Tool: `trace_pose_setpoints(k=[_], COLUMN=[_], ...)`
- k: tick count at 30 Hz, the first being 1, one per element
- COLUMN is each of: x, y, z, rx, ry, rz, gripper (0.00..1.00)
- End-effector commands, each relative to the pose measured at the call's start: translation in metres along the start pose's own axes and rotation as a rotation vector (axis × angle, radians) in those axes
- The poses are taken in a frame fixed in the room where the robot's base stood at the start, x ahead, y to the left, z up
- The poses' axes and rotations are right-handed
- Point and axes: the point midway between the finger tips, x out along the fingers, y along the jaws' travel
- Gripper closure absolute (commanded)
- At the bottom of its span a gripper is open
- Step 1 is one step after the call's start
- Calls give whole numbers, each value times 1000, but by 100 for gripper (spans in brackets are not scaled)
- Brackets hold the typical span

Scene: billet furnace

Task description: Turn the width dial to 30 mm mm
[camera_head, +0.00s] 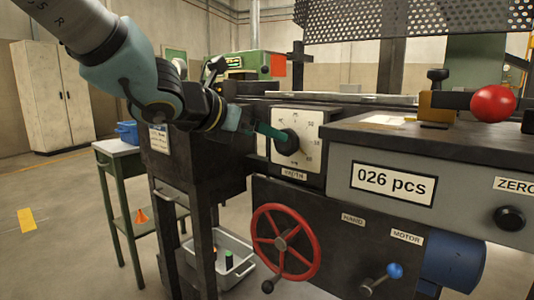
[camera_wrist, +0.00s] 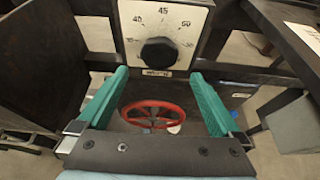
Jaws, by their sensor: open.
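The width dial is a black round knob (camera_head: 287,141) on a cream scale plate (camera_head: 308,125) with a WIDTH label under it. In the wrist view the knob (camera_wrist: 159,52) sits at the top centre, with the numbers 40, 45 and 50 readable around it. Its pointer setting cannot be read. My gripper (camera_head: 272,132) has green fingers and is close to the dial, coming from the left. In the wrist view the two fingers (camera_wrist: 160,82) are spread wide and empty. The knob lies beyond and between their tips, and no contact shows.
A red handwheel (camera_head: 285,241) is below the dial. A counter reading 026 pcs (camera_head: 392,184), a red ball knob (camera_head: 492,103) and a blue-tipped lever (camera_head: 394,270) are at the right. A grey crate (camera_head: 238,265) stands below. A side table (camera_head: 118,149) is at the left.

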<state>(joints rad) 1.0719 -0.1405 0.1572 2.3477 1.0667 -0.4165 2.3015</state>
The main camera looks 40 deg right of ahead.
Motion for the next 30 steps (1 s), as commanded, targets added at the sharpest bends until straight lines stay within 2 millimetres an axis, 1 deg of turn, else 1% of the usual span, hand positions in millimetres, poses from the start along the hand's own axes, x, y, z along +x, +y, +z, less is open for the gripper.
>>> trace_pose_setpoints(k=[4, 9, 12, 15, 18, 21, 29, 30], x=[25, 57, 74, 87, 95, 99, 100, 100], y=[0, 1, 1, 1, 2, 2, 2, 2], z=[-3, -2, -2, -2, -1, -1, -1, -1], rx=[-4, -5, -5, -6, -7, -7, -7, -7], ry=[5, 5, 5, 5, 4, 3, 3, 3], rz=[1, 2, 2, 3, 4, 5, 5, 5], gripper=[0, 0, 0, 0, 0, 0, 0, 2])
